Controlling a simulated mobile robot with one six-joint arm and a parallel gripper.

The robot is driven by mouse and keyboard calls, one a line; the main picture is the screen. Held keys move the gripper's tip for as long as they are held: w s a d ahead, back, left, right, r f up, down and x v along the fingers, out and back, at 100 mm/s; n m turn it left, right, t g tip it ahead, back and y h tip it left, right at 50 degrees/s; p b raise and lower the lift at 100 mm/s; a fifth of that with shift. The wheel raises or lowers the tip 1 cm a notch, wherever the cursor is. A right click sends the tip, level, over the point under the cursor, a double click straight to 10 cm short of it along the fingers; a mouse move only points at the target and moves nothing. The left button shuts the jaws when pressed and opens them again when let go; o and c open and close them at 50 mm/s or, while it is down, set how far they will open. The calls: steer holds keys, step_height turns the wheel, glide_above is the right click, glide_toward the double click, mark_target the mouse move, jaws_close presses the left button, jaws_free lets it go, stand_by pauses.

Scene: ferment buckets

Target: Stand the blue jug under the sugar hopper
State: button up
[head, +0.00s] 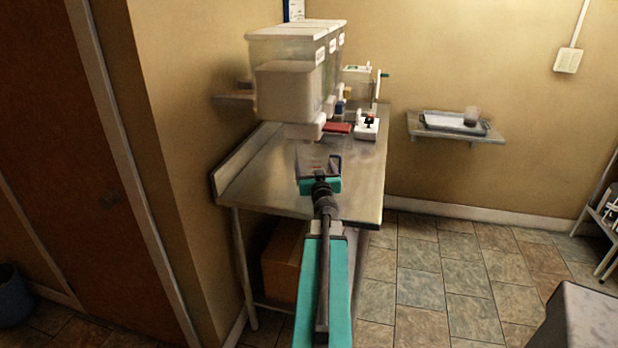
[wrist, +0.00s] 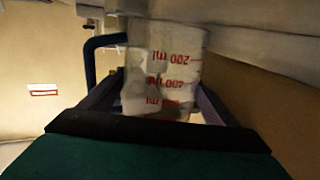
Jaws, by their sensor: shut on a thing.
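The jug (wrist: 165,75) is clear with red ml marks and a dark blue handle (wrist: 100,45), seen close up in the wrist view. My gripper (wrist: 160,97) is shut on it, with one finger on each side. In the head view the jug (head: 315,158) shows faintly beyond my gripper (head: 320,180), over the near part of the steel bench. Clear hoppers with white lids (head: 290,88) stand in a row above the bench. The nearest has a pale outlet (head: 305,130) just above the jug in the picture. The hopper labels are too small to read, so I cannot tell which holds sugar.
The steel bench (head: 270,185) runs along the left wall, with a raised edge there. A red item (head: 337,127) and a small white device (head: 367,126) sit further back on it. A wall shelf (head: 455,130) holds a tray.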

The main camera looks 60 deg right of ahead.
steer(key=shift+w+a, duration=0.2)
steer(key=shift+w, duration=0.2)
steer(key=shift+w+a+f, duration=0.1)
steer(key=shift+w+a, duration=0.1)
steer(key=shift+w, duration=0.05)
steer(key=shift+w+a+f+b, duration=0.1)
steer(key=shift+w+f+b, duration=0.05)
steer(key=shift+f+b, duration=0.4)
steer(key=shift+w+a+f+b, duration=0.1)
steer(key=shift+w+f+b, duration=0.05)
steer(key=shift+f+b, duration=1.05)
steer(key=shift+f, duration=0.15)
steer(key=o, duration=1.1)
steer(key=shift+s+r, duration=0.1)
steer(key=shift+r, duration=0.1)
